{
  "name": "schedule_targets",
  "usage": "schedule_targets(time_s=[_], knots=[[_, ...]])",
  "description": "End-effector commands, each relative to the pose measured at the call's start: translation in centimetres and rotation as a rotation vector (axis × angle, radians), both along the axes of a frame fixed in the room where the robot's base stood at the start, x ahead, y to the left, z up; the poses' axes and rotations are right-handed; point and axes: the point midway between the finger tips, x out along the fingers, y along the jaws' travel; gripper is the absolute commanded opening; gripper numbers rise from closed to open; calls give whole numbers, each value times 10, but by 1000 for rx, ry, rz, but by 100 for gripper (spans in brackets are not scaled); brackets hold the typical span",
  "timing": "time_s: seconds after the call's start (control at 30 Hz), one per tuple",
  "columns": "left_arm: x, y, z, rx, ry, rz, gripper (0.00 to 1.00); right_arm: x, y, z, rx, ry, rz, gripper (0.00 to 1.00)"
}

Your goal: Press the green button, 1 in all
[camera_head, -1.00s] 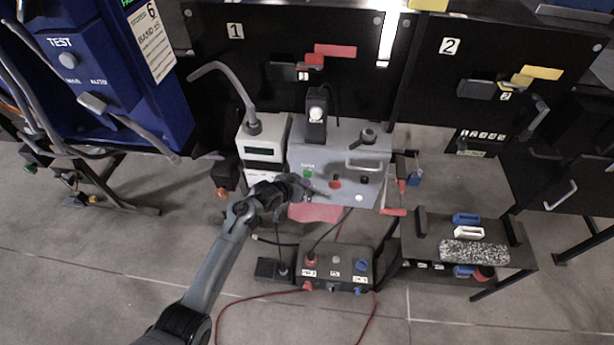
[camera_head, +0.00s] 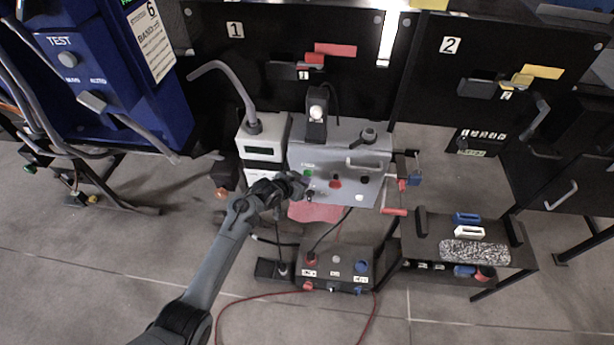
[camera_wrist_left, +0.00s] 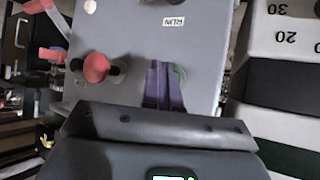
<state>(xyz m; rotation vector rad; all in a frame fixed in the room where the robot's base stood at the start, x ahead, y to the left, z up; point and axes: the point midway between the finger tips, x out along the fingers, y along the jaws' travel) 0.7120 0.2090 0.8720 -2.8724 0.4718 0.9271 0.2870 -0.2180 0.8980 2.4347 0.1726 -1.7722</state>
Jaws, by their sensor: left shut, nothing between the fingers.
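The grey control box (camera_head: 340,155) stands on a stand in the middle of the head view.
A red mushroom button (camera_head: 335,184) is to the right on the panel and shows large in the left wrist view (camera_wrist_left: 96,67). A white meter box (camera_head: 262,147) stands close at the left. A dark pedal box (camera_head: 335,266) with cables lies below. A small bench (camera_head: 430,252) is at the right.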

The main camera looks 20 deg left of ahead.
Motion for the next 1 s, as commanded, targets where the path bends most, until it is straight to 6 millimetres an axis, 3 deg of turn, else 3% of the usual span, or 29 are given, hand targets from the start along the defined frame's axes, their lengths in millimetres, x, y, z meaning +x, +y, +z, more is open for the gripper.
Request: schedule_targets(time_s=[0.67, 1.0], knots=[[4, 1, 0, 1, 0, 1, 0, 0, 0, -1, 0, 0, 0, 76], [-6, -1, 3, 0, 0, 1, 0, 0, 0, 14, 0, 0, 0, 76]])
